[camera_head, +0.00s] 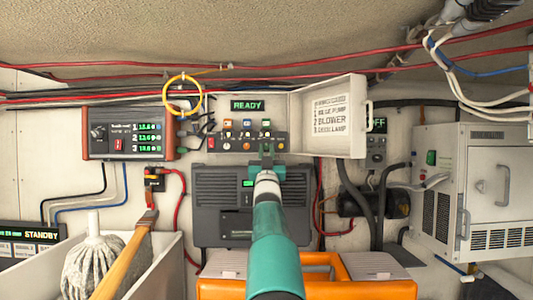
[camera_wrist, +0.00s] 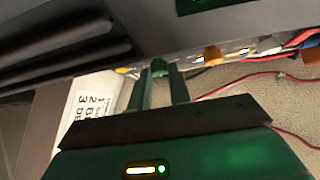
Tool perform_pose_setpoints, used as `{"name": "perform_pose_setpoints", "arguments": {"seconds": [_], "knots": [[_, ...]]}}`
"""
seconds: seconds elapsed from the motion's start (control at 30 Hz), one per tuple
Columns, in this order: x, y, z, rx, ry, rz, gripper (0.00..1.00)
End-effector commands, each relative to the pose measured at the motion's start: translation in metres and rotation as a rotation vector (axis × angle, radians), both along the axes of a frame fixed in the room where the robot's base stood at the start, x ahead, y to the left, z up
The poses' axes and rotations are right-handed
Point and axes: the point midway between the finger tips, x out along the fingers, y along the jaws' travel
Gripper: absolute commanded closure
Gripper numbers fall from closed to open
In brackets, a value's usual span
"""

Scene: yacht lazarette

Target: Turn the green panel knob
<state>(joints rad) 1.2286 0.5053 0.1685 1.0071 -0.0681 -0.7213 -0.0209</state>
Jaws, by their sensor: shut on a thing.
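The switch panel (camera_head: 238,137) sits in an open box on the back wall, below a lit READY display (camera_head: 248,105). My gripper (camera_head: 267,152) reaches the lower right of this panel and hides the green knob in the head view. In the wrist view the green knob (camera_wrist: 160,67) shows between the tips of my gripper (camera_wrist: 160,78), which is shut on it. The knob's pointer direction cannot be made out. An orange knob (camera_wrist: 212,56) stands beside it, apart from the fingers.
The box's white door (camera_head: 335,116) stands open on the right, with a printed list. A dark grey case (camera_head: 215,205) is below the panel. A yellow ring (camera_head: 183,112) and red cables hang at the upper left. A white bin with a mop (camera_head: 92,262) stands lower left.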

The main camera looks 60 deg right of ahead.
Motion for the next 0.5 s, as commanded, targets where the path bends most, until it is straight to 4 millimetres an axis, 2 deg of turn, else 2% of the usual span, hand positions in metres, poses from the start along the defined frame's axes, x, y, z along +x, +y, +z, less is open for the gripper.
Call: {"name": "perform_pose_setpoints", "arguments": {"seconds": [0.27, 0.5], "knots": [[-0.001, -0.0005, 0.0, -0.027, 0.052, -0.001, 1.0], [-0.0033, -0.0017, 0.0004, -0.094, 0.185, -0.002, 1.0]]}}
